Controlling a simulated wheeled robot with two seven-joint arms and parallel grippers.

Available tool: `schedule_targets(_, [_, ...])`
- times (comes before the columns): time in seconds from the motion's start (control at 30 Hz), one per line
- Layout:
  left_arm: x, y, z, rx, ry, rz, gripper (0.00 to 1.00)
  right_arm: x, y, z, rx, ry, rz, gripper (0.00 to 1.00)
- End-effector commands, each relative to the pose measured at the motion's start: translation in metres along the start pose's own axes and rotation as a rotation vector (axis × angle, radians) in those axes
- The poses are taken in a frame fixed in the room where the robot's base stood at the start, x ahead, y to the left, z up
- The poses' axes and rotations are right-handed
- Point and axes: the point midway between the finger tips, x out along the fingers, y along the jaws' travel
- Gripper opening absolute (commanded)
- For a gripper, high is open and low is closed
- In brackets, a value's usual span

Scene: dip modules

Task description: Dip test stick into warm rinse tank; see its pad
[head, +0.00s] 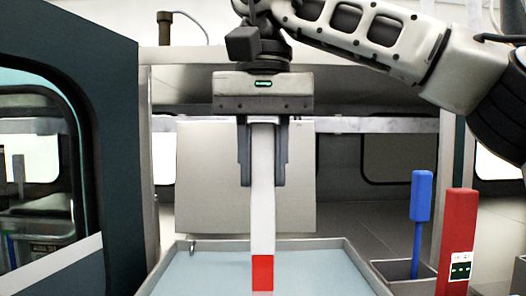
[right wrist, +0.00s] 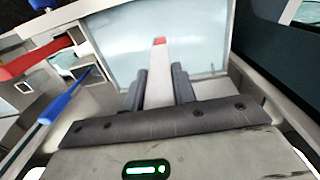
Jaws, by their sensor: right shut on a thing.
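My right gripper (head: 263,180) is shut on a white test stick (head: 262,215), which hangs straight down. The stick's lower end is a red pad (head: 262,272). In the head view the pad overlaps the pale blue liquid of the rinse tank (head: 350,243); I cannot tell whether it touches the liquid. In the right wrist view the gripper (right wrist: 159,85) holds the stick (right wrist: 159,80), with the red pad (right wrist: 159,42) at its far end over the tank's pale surface (right wrist: 200,40). My left gripper is not in view.
A blue-handled tool (head: 421,195) stands in a grey holder (head: 395,267) right of the tank. A red block with a small green-lit display (head: 457,225) stands beside it. A grey panel (head: 195,175) is behind the stick. A dark frame (head: 115,200) rises at the left.

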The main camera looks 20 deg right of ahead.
Motion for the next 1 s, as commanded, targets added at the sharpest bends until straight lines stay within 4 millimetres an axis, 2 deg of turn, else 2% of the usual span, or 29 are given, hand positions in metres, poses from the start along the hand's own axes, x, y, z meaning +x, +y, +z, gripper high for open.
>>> schedule_targets(0.1, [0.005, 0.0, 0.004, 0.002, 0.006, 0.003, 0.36, 0.016, 0.0, 0.0, -0.001, -0.001, 0.0, 0.09])
schedule_targets(0.5, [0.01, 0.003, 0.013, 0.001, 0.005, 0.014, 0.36, 0.051, 0.0, 0.0, -0.001, -0.001, -0.001, 0.09])
schedule_targets(1.0, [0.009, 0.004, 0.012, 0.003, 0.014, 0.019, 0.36, 0.058, 0.0, 0.001, 0.0, 0.0, -0.001, 0.09])
